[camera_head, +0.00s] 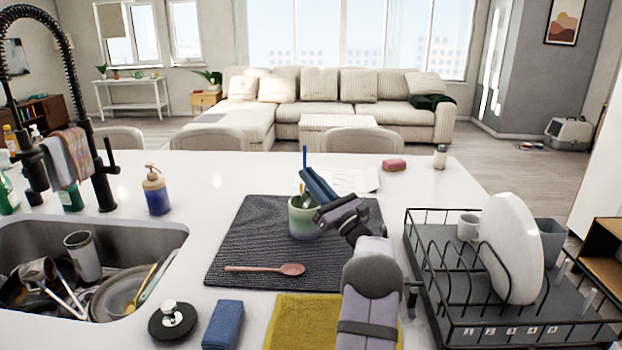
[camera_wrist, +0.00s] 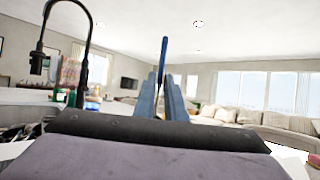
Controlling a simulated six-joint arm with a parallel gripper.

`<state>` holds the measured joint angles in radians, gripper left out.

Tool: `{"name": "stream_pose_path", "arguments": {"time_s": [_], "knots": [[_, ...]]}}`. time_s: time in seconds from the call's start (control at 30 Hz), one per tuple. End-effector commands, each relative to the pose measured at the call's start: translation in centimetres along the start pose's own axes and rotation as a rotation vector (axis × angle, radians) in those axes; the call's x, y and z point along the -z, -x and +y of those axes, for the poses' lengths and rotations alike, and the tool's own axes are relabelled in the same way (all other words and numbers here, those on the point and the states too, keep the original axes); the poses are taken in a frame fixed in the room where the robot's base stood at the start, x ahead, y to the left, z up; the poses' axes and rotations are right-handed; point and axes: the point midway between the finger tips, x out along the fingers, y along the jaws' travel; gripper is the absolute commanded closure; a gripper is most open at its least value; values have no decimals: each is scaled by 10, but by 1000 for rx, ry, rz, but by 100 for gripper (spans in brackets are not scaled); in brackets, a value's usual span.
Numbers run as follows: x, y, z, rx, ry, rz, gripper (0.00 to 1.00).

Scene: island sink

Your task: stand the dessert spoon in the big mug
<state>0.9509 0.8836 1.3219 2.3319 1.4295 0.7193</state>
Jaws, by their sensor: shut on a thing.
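The big mug (camera_head: 302,222), pale with a green tint, stands upright on the dark drying mat (camera_head: 240,240). My gripper (camera_head: 306,178), with blue fingers, is over the mug's rim, shut on a slim utensil, apparently the dessert spoon (camera_head: 304,154). Its dark blue handle points up above the fingers and also shows upright in the wrist view (camera_wrist: 163,55). A gold-coloured part shows below the fingers at the mug's mouth. The fingers and rim hide the lower end, so I cannot tell whether it touches the mug's bottom.
A pink spoon (camera_head: 265,269) lies on the mat. The dish rack (camera_head: 462,318) at right holds a white plate (camera_head: 510,248), a small mug (camera_head: 467,228) and a grey cup (camera_head: 551,242). The sink (camera_head: 165,236) at left holds dishes. A soap dispenser (camera_head: 156,192) stands behind.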

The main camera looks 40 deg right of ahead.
Motion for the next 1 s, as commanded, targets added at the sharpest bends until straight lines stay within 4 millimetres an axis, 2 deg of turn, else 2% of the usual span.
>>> {"name": "stream_pose_path", "arguments": {"time_s": [0.03,0.4,0.97,1.0], "knots": [[6,3,0,0,0,0,100],[27,14,0,0,0,0,100],[36,19,0,3,-5,4,100],[37,19,0,3,-6,5,82]]}}
